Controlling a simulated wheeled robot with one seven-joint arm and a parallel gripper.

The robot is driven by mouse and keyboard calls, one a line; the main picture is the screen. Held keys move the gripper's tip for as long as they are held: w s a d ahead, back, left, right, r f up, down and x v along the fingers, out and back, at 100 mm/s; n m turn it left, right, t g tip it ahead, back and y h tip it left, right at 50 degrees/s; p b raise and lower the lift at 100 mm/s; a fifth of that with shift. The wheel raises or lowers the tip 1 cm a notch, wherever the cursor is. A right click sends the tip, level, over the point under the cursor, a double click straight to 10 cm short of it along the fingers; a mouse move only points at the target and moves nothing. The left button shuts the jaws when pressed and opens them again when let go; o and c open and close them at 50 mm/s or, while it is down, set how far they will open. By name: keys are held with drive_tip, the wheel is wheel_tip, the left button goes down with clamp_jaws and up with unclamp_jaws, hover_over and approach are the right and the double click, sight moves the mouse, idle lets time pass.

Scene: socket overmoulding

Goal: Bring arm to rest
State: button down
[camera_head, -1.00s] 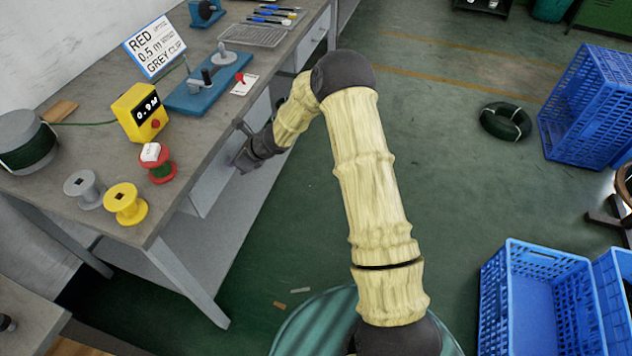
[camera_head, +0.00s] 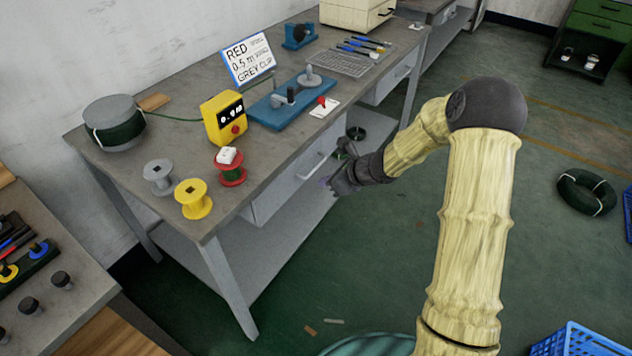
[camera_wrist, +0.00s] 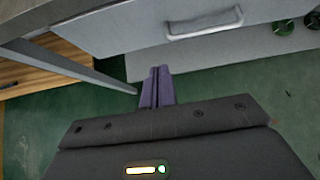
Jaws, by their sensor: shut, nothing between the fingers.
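My gripper (camera_head: 328,182) is at the end of my bent arm, low in front of the workbench's drawer, below the bench top. In the wrist view my gripper (camera_wrist: 157,86) shows two purple fingers closed together with nothing between them. They point toward the lower part of the bench over the green floor. In the head view the fingertips are small and hard to make out.
The workbench (camera_head: 190,237) stands to the left, with its drawer front (camera_head: 295,176) close to my gripper. Spools, a yellow meter (camera_head: 224,119) and a blue fixture (camera_head: 268,112) stand on top. Blue crates (camera_head: 578,343) lie at the right.

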drive_tip(key=v, duration=0.3)
drive_tip(key=shift+f, duration=0.1)
idle(0.3)
drive_tip(key=s+d+r+n+g+h, duration=0.1)
drive_tip(key=s+d+r+n+h, duration=0.2)
drive_tip(key=s+n, duration=0.5)
drive_tip(key=s+d+r+n+g+h, duration=0.15)
drive_tip(key=s+d+n, duration=0.25)
drive_tip(key=s+n, duration=0.45)
drive_tip(key=s+d+r+n+h, duration=0.3)
drive_tip(key=s+r+n+h, duration=0.1)
drive_tip(key=s+n, duration=0.4)
wheel_tip(320, 180, up, 19)
drive_tip(key=p, duration=2)
drive_tip(key=shift+s+a+r+y, duration=0.1)
drive_tip(key=shift+y, duration=0.15)
